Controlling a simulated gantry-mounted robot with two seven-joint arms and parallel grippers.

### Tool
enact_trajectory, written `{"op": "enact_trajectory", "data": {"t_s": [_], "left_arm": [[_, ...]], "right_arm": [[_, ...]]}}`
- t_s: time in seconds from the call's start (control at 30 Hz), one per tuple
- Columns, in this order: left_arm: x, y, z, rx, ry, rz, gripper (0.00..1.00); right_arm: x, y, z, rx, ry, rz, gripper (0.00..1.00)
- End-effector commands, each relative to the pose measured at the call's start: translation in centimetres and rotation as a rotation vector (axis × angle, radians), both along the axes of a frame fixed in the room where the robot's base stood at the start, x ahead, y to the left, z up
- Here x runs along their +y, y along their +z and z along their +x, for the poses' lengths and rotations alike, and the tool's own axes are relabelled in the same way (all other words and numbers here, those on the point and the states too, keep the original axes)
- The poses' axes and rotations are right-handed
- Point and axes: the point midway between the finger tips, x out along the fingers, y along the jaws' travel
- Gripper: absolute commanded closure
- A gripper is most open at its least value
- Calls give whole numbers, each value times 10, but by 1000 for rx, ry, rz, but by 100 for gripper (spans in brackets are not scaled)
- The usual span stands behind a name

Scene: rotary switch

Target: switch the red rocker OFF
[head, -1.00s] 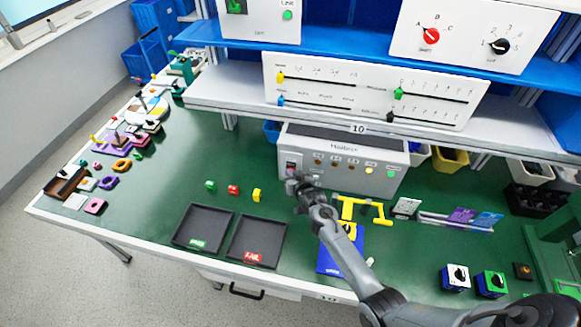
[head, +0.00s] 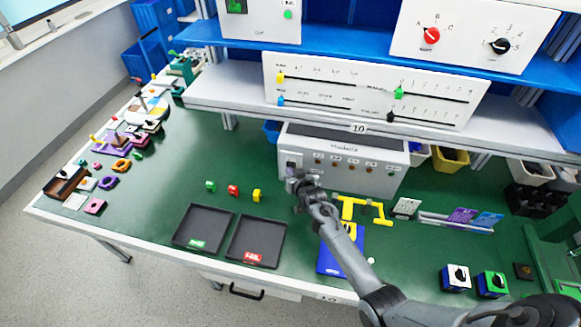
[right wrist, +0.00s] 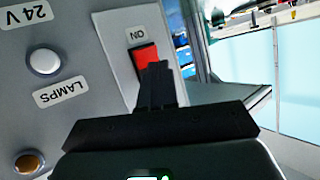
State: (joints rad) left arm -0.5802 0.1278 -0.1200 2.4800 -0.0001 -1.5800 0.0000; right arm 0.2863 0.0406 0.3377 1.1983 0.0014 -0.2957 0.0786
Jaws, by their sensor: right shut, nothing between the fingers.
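The red rocker (right wrist: 145,54) sits in a pale plate on the front of the grey control box (head: 350,145). In the right wrist view it shows beside an upside-down ON label (right wrist: 137,34). My right gripper (right wrist: 154,72) is shut and empty. Its fingertips are at the rocker's end away from the ON label and cover part of it; I cannot tell if they press on it. In the head view my right gripper (head: 296,180) is at the box's left front, and the rocker is too small to read. My left gripper is not in view.
The box front has a row of lamps, unlit in the head view; a white lamp (right wrist: 43,61) and an amber lamp (right wrist: 29,162) show close up. A yellow frame (head: 362,208) stands right of my arm. Two black trays (head: 257,240) lie in front. A shelf (head: 235,97) overhangs the box.

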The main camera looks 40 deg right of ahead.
Motion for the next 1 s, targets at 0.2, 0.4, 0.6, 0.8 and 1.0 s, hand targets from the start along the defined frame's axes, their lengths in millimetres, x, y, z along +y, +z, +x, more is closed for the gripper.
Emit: {"op": "enact_trajectory", "data": {"t_s": [0.2, 0.4, 0.6, 0.8, 1.0], "left_arm": [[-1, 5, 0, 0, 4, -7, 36], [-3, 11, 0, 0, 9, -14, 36], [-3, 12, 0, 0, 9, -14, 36], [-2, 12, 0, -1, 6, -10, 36], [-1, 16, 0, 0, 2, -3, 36]], "right_arm": [[4, 0, -3, 1, 0, 0, 100], [11, 0, -8, 0, 0, 0, 100], [13, -2, -9, -1, 0, 0, 100], [13, -2, -10, 0, 0, 0, 100], [17, -2, -13, 2, 1, 1, 100]]}}
